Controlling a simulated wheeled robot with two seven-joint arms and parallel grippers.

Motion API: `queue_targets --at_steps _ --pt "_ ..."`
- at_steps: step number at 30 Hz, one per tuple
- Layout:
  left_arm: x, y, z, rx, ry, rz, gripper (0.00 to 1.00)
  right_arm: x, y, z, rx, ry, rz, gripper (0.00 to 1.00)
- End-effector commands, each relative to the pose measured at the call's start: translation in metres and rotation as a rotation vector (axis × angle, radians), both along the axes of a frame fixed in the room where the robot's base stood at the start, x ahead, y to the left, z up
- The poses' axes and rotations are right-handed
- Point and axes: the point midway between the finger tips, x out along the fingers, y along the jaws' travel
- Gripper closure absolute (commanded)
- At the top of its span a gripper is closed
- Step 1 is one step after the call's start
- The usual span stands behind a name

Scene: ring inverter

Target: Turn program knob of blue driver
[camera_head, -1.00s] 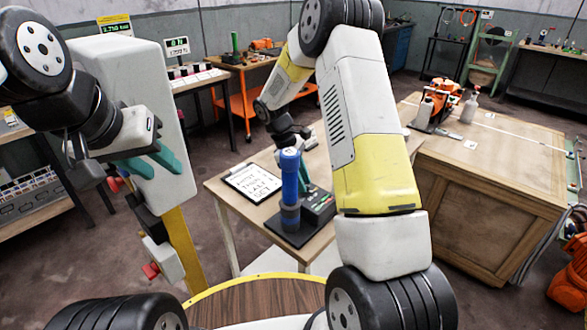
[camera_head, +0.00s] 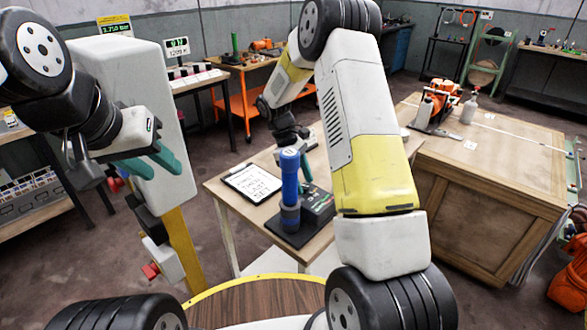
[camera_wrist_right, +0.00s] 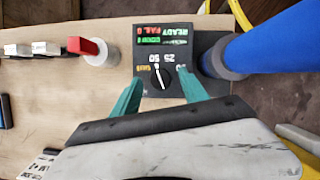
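The blue driver (camera_head: 290,185) stands upright on a dark base on the small table; its blue body also shows at the right of the right wrist view (camera_wrist_right: 275,50). Beside it is a dark control box (camera_wrist_right: 188,52) with a lit display. The box's face carries the round black program knob (camera_wrist_right: 157,78) with a white pointer and yellow and white markings. My right gripper (camera_wrist_right: 158,80) is open, its two teal fingers apart on either side of the knob; contact cannot be told. In the head view it is mostly hidden. My left gripper (camera_head: 150,163) is open and empty at the left.
A clipboard (camera_head: 252,184) lies left of the driver on the table. A red-handled item (camera_wrist_right: 84,47) and several white-topped pieces stand left of the box. A large wooden crate bench (camera_head: 490,190) stands at the right.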

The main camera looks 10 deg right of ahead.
Motion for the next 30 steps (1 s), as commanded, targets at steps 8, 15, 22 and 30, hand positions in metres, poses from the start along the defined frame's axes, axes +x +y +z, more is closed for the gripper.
queue_targets --at_steps 8,15,22,30 --pt "0.0 0.0 0.0 0.0 0.0 0.0 0.64 -0.001 0.0 0.0 -0.001 0.002 0.001 0.48" --pt "0.0 0.0 0.0 0.0 0.0 0.0 0.64 0.007 0.008 0.025 0.0 -0.001 0.001 0.48" --pt "0.0 0.0 0.0 0.0 0.0 0.0 0.64 0.016 0.019 0.059 -0.001 -0.001 0.0 0.48" --pt "0.0 0.0 0.0 0.0 0.0 0.0 0.64 0.019 0.023 0.072 0.0 0.002 0.001 0.48"
